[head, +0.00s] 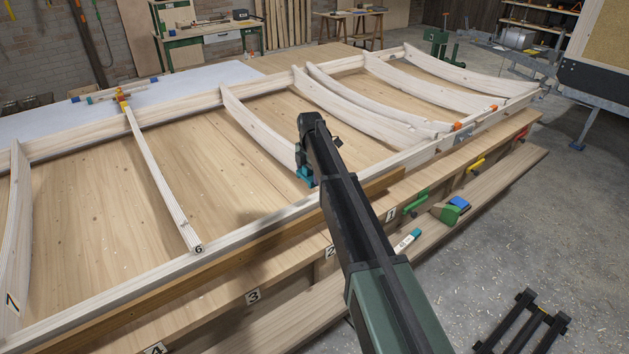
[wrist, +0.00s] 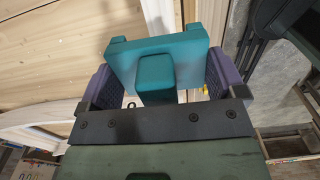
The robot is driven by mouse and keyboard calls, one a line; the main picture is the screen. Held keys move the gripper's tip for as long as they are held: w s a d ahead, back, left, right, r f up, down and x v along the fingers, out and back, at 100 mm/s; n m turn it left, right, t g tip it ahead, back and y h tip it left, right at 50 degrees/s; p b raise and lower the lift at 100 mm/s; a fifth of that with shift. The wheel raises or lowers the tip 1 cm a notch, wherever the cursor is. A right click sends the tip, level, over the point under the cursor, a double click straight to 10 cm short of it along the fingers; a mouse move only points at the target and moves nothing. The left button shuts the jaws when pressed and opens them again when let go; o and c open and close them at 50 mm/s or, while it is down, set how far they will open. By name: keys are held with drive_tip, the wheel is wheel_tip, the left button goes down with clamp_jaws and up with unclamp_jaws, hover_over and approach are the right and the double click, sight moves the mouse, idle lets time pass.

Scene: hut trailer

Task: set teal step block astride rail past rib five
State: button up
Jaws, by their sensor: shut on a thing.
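My gripper (wrist: 164,88) is shut on the teal step block (wrist: 185,50), which sits between its purple pads in the wrist view. In the head view, a little of the teal block (head: 305,173) shows below the gripper, close to the inner side of the pale front rail (head: 272,210). I cannot tell whether it touches the rail. A curved rib (head: 258,122), probably rib five, runs from the back rail towards my gripper; its near end and any number are hidden by my arm. Rib six (head: 165,185), marked 6, lies to the left.
A rib marked 7 (head: 14,235) stands far left. More ribs (head: 350,105) curve across the frame to the right. Orange pieces (head: 457,126) sit at the front rail's right part. Green (head: 415,203) and yellow (head: 476,163) clamps and a blue block (head: 459,203) are along the bench front.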

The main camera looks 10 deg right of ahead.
drive_tip(key=shift+w+d, duration=0.15)
drive_tip(key=shift+a, duration=0.25)
drive_tip(key=shift+f+b, duration=0.25)
drive_tip(key=shift+b, duration=0.05)
drive_tip(key=b, duration=0.5)
hover_over(311, 200)
wheel_tip(311, 200, down, 4)
drive_tip(key=shift+w+f, duration=0.1)
drive_tip(key=shift+f, duration=0.15)
drive_tip(key=shift+f, duration=0.1)
drive_tip(key=shift+f+b, duration=0.55)
drive_tip(key=shift+f, duration=0.15)
drive_tip(key=shift+f+b, duration=1.1)
drive_tip(key=shift+f+b, duration=0.6)
drive_tip(key=shift+f, duration=0.05)
